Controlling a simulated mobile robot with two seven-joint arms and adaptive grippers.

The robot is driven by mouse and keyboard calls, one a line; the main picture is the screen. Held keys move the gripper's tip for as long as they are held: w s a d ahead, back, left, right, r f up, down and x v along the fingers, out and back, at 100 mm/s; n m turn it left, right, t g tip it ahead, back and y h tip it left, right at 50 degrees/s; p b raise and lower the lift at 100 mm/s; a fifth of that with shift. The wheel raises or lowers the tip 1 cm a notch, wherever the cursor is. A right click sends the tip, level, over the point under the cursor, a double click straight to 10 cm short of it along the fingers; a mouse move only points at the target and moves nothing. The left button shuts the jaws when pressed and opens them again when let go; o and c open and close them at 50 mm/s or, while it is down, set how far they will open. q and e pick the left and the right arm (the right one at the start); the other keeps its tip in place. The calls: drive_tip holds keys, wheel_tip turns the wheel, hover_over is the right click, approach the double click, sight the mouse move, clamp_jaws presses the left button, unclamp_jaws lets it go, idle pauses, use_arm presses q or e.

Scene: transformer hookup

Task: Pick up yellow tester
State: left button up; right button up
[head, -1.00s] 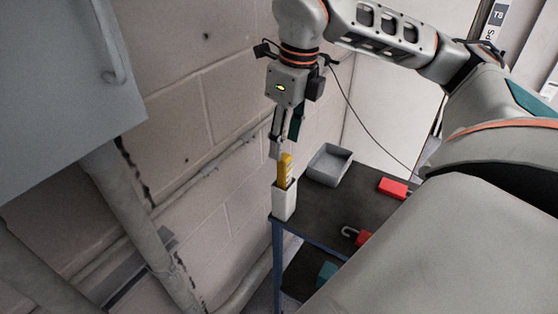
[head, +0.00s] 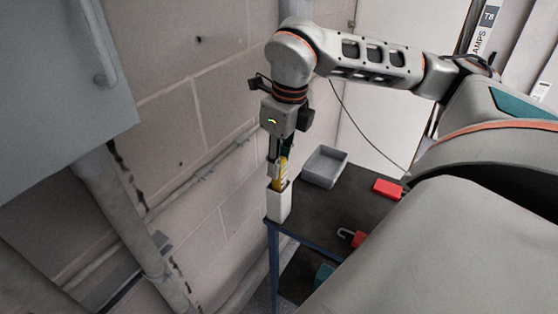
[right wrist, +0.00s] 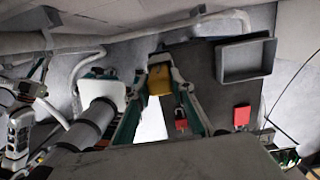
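The yellow tester (head: 282,168) stands upright in a white holder (head: 280,204) on the near-left corner of the dark table. Its lower part is hidden in the holder. My right gripper (head: 277,170) points down with its fingers at the tester's upper part. In the right wrist view the tester (right wrist: 160,80) lies between the two fingertips, with the white holder (right wrist: 150,122) below. Whether both fingers press on it is not clear. My left gripper is not in the head view; parts at the left edge of the right wrist view may belong to my left arm.
A grey open tray (head: 325,166) stands on the dark table (head: 340,205) behind the holder. A red block (head: 388,188) and a red padlock (head: 354,237) lie to the right. A block wall with a pipe runs close behind on the left.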

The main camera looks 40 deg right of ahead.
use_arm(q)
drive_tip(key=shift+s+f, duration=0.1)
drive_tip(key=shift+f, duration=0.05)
